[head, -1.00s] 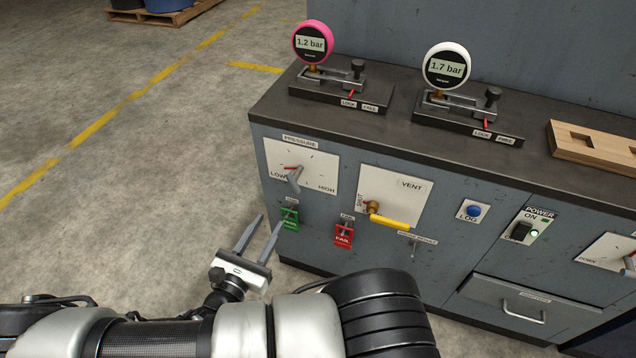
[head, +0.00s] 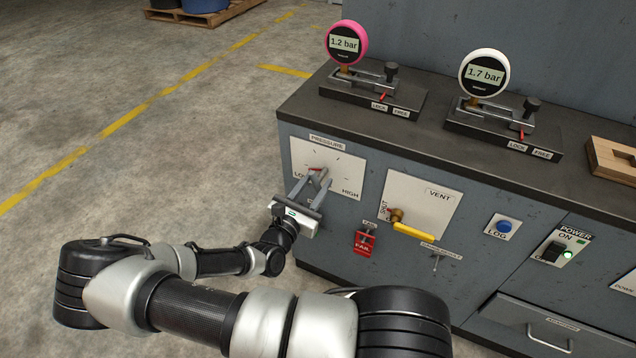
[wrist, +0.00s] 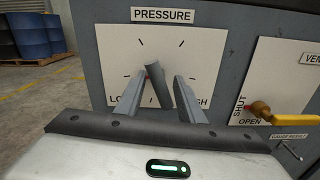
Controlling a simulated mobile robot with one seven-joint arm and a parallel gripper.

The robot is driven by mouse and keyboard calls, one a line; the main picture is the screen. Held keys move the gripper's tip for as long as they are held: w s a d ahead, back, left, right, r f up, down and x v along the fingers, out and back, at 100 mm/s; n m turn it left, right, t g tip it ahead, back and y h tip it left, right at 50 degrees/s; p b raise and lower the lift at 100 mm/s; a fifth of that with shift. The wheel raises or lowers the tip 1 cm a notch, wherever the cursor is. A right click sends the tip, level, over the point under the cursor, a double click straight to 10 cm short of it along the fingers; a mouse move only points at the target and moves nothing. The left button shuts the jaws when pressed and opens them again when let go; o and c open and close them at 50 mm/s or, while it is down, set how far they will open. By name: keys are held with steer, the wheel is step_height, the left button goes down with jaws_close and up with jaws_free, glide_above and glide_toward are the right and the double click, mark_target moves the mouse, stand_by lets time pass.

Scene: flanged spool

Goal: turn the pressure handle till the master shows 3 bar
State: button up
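The pressure handle, a grey lever, sits on a white dial plate marked LOW and HIGH (head: 345,178) on the cabinet front. My gripper (head: 314,181) is at the plate, with its fingers pointing at the dial. In the wrist view the handle (wrist: 157,86) stands between the two spread fingers, slightly tilted; I cannot tell whether either finger touches it. A pink-rimmed gauge (head: 345,43) reads 1.2 bar and a white-rimmed gauge (head: 484,74) reads 1.7 bar. The small print on them is too small to tell which is the master.
Right of the dial is the vent valve with a yellow lever (head: 413,231), at SHUT/OPEN marks. A red FAIL tag (head: 364,243) hangs below. A blue LOG button (head: 503,227) and power switch (head: 552,252) are further right. The floor at left is clear.

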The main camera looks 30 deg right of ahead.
steer(key=shift+w+d, duration=0.35)
steer(key=shift+d, duration=0.2)
jaws_close()
steer(key=shift+r+m+p, duration=0.1)
steer(key=shift+m+p, duration=0.2)
steer(key=shift+p, duration=0.25)
